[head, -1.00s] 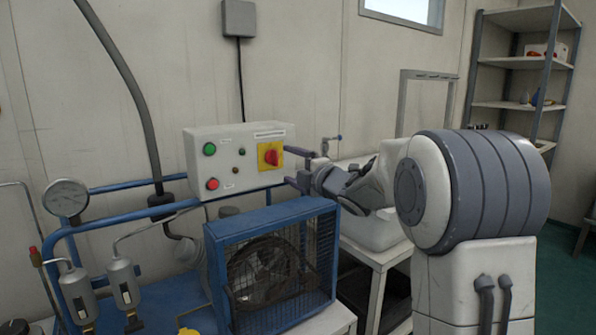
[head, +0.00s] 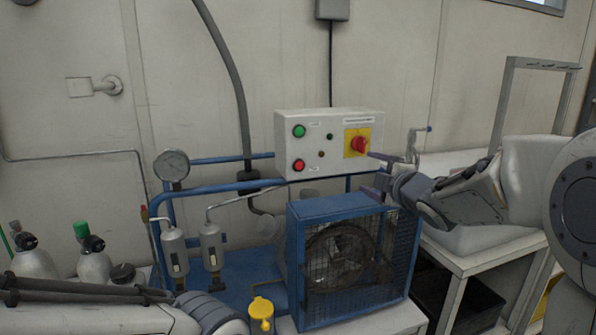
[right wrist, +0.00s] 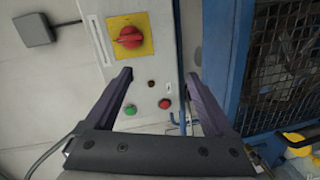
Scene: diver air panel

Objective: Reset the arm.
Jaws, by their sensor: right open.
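My right gripper (head: 368,173) is open and empty, in front of the right edge of the white control box (head: 311,130). The box has a red rotary switch (head: 360,145) on a yellow plate, with a green button (head: 299,131) and a red button (head: 298,165) to its left. In the right wrist view the two fingers (right wrist: 160,76) stand apart with the box face beyond them, and the red switch (right wrist: 130,37) shows past the left fingertip. My left arm comes in low at the left of the head view; its gripper does not show.
A blue caged fan unit (head: 352,262) stands below the box. A round gauge (head: 172,165), blue pipes and two small filters (head: 211,246) are to its left. A yellow cap (head: 261,308) is in front. A white bench (head: 470,262) stands at right.

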